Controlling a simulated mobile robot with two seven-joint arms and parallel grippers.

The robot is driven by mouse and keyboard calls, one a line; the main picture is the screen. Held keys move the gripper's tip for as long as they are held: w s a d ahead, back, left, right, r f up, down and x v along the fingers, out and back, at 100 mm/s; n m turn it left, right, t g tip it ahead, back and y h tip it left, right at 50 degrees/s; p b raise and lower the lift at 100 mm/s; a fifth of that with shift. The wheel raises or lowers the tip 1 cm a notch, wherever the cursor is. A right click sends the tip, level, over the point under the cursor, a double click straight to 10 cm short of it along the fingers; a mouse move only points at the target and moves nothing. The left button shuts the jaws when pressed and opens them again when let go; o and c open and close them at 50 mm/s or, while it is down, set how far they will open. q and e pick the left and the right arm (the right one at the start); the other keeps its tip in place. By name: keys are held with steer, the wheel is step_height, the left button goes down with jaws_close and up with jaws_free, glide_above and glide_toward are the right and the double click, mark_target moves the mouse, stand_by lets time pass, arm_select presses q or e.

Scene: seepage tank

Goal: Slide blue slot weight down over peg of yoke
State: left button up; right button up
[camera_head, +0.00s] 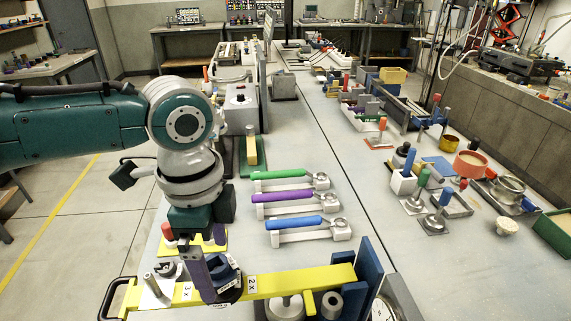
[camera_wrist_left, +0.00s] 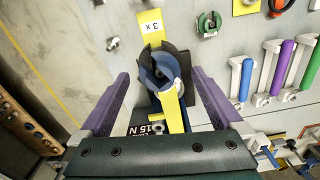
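The blue slot weight (camera_head: 222,272) is at the yellow beam between its "3 x" and "2 x" marks; it also shows in the left wrist view (camera_wrist_left: 155,72). A small grey centre, perhaps the peg (camera_wrist_left: 166,66), shows in its middle; I cannot tell how far down the weight sits on it. The yoke (camera_wrist_left: 146,128) seems to be the dark part with a "15 N" label, mostly hidden. My left gripper (camera_wrist_left: 160,72) is open, its purple fingers on either side of the weight with gaps. In the head view the near finger covers part of the weight. My right gripper is not in view.
The yellow beam (camera_head: 305,281) runs along the table front to a blue upright (camera_head: 370,270). Grey weights (camera_head: 285,307) stand below it. Green, purple and blue handled tools (camera_head: 295,221) lie behind.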

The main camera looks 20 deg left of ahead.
arm_select(q)
step_height(320, 180, up, 10)
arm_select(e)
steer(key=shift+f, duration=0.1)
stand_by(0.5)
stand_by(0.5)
